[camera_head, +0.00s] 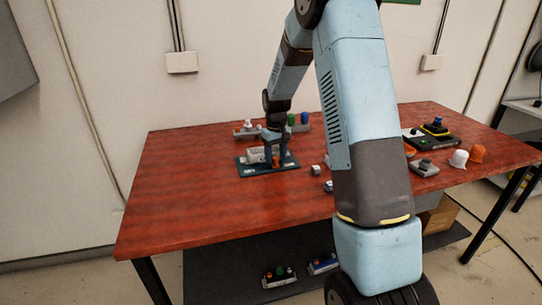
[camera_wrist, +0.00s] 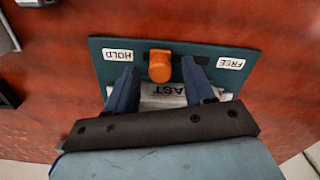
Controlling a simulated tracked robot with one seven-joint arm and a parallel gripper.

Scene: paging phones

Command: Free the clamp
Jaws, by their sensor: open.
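The clamp is a dark teal plate (camera_wrist: 103,60) on the red table, with an orange lever (camera_wrist: 159,67) between an upside-down HOLD label (camera_wrist: 118,55) at left and a FREE label (camera_wrist: 231,63) at right. The lever stands roughly midway, slightly nearer HOLD. My gripper (camera_wrist: 158,73) is open, one blue finger on each side of the lever, with gaps showing. A pale block with lettering, partly readable as "AST", lies behind the fingers, mostly hidden. In the head view the plate (camera_head: 246,171) is left of centre, under my gripper (camera_head: 275,160).
A grey panel with coloured knobs (camera_head: 304,119) stands behind the clamp. Small blocks (camera_head: 317,169) lie to its right. A black and yellow device (camera_head: 434,128), a white cup-like piece (camera_head: 459,158) and an orange one (camera_head: 477,153) are at right. The table's left part (camera_head: 170,190) is clear.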

